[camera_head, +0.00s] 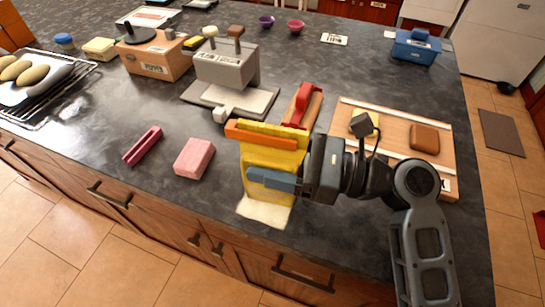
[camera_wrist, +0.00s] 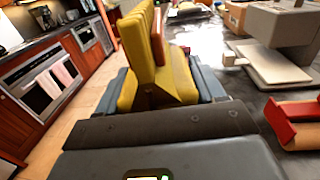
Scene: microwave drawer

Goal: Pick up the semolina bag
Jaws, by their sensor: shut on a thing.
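The semolina bag, a tall yellow bag (camera_head: 270,152) with an orange strip along its top, stands upright near the front edge of the counter. My gripper (camera_head: 274,180) reaches it from the right and is shut on its lower half. In the wrist view the yellow bag (camera_wrist: 178,80) is between the two grey fingers of my gripper (camera_wrist: 160,90), one on each side. The finger on the near side covers part of the bag in the head view. I cannot tell whether its bottom touches the counter.
A pale patch (camera_head: 264,212) lies below the bag. A pink block (camera_head: 194,158) and a dark red bar (camera_head: 142,146) lie to the left. A grey machine (camera_head: 226,66) and a red-handled tool (camera_head: 301,106) are behind. A wooden board (camera_head: 390,129) lies right, under my arm.

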